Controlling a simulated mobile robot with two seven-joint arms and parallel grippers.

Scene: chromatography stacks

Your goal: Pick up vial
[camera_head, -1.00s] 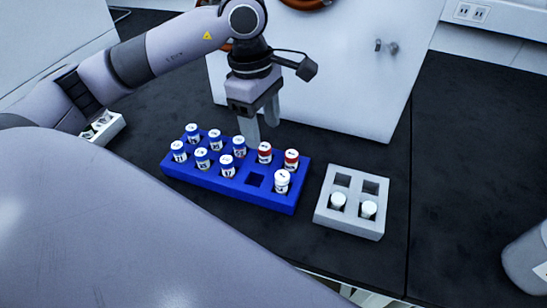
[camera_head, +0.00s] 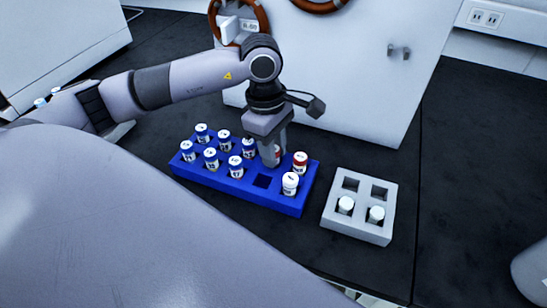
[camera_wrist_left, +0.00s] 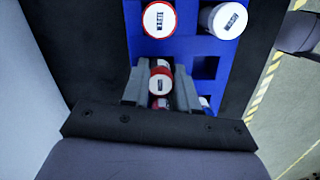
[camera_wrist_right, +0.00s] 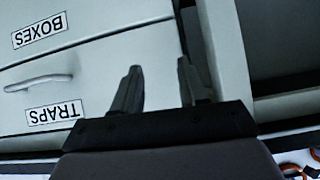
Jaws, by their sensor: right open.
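A blue rack (camera_head: 213,178) holds several vials with white, blue-banded and red-banded caps. My left gripper (camera_head: 271,160) points down over the rack, its fingers on either side of a red-banded vial (camera_wrist_left: 160,80). In the left wrist view the fingers look close to its cap; I cannot tell whether they press on it. The vial's lower part is hidden. A second red-banded vial (camera_head: 300,162) and a white-capped vial (camera_head: 290,184) stand at the rack's right end. My right gripper (camera_wrist_right: 158,80) is open and empty, seen only in its wrist view.
A grey rack (camera_head: 356,232) with two white-capped vials and two empty slots stands right of the blue rack. A white cabinet (camera_head: 345,75) stands behind. Drawers labelled TRAPS and BOXES (camera_wrist_right: 85,75) show in the right wrist view.

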